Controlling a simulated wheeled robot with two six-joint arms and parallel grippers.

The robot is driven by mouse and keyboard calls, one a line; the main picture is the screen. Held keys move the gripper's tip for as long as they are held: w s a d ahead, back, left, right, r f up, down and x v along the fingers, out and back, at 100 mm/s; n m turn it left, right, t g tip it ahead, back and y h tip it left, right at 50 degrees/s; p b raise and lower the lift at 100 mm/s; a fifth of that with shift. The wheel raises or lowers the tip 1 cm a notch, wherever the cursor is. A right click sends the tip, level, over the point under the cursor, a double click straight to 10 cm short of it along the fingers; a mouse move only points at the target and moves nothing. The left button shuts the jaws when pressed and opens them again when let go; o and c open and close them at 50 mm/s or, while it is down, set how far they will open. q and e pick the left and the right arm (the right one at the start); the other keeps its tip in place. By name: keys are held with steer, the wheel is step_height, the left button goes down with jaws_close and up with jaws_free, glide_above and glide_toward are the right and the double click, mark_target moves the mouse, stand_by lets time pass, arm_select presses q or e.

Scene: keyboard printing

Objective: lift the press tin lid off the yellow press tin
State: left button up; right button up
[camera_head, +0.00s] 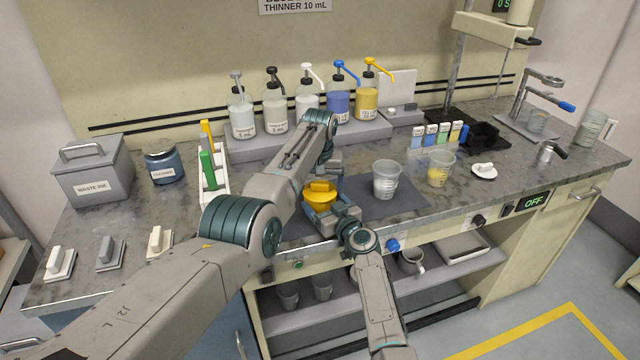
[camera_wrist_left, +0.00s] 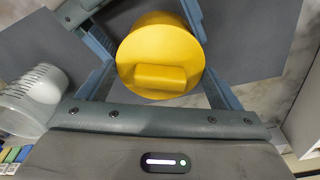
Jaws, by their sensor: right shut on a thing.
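The yellow press tin (camera_head: 319,203) stands on the dark mat near the bench's front edge. Its yellow lid (camera_head: 320,188), with a raised bar handle, sits on top. In the left wrist view the lid (camera_wrist_left: 160,50) and its handle (camera_wrist_left: 160,76) face the camera. My right gripper (camera_head: 335,211) comes from the front and is shut on the press tin. My left gripper (camera_wrist_left: 158,85) is over the lid, its fingers spread on either side of the handle with gaps to it. The left arm hides part of that gripper in the head view.
A clear cup (camera_head: 387,180) stands right of the tin, and a cup with yellow contents (camera_head: 439,168) farther right. Pump bottles (camera_head: 305,105) line the back riser. A rack with green and orange tools (camera_head: 210,170) stands left, near my left arm.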

mark_target(320, 183)
arm_select(q)
steer(key=o, duration=0.4)
steer(key=c, duration=0.8)
steer(key=shift+r, duration=1.55)
steer(key=shift+c, duration=0.2)
steer(key=shift+r, duration=0.1)
steer(key=shift+r, duration=2.4)
arm_select(e)
steer(key=o, duration=1.3)
steer(key=shift+s, duration=0.1)
